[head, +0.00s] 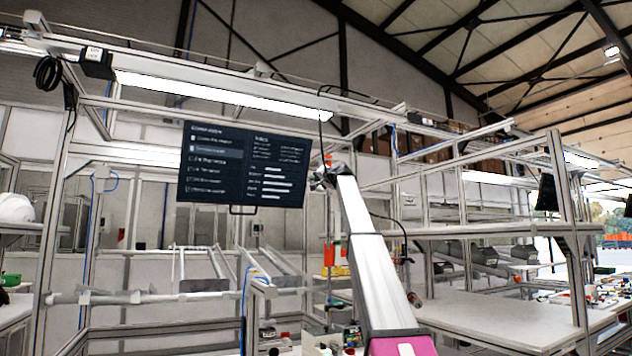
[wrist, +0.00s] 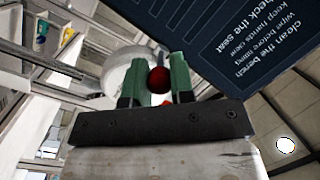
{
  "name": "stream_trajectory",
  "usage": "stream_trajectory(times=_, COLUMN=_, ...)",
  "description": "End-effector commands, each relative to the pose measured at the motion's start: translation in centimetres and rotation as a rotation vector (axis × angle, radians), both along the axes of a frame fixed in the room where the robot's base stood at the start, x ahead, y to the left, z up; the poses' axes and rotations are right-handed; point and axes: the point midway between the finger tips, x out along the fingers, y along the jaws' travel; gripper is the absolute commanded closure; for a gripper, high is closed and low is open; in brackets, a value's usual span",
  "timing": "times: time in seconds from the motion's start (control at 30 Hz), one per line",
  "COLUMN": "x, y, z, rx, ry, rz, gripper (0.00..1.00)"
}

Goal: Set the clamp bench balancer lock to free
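My gripper (wrist: 158,75) has two green fingers on a dark palm and points up beside the screen. A dark red ball knob (wrist: 158,80) shows between the fingers, close to both; I cannot tell whether they press on it. A smaller orange-red part shows below it, near the palm. A white rounded body (wrist: 118,68) is behind the fingers; whether it is the balancer is unclear. In the head view my gripper (head: 325,178) is small at the top of my raised arm, with an orange-red part (head: 328,160) just above it. No lock marking is readable.
A dark screen (head: 245,165) hangs left of my gripper, its edge close by in the wrist view (wrist: 240,50). An aluminium frame with a light bar (head: 220,92) spans above. Shelving and a white bench top (head: 500,322) stand to the right. A white helmet shell (head: 15,207) sits far left.

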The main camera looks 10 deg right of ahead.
Motion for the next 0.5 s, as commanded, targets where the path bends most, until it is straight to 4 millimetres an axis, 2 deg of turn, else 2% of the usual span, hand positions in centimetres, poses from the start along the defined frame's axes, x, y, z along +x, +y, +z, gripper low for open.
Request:
stream_trajectory(times=0.27, x=0.0, y=0.0, z=-0.4, rx=0.014, ry=-0.037, rz=0.0, gripper=1.0)
stream_trajectory(times=0.5, x=0.2, y=0.1, z=-1.3, rx=0.052, ry=-0.152, rz=0.0, gripper=1.0)
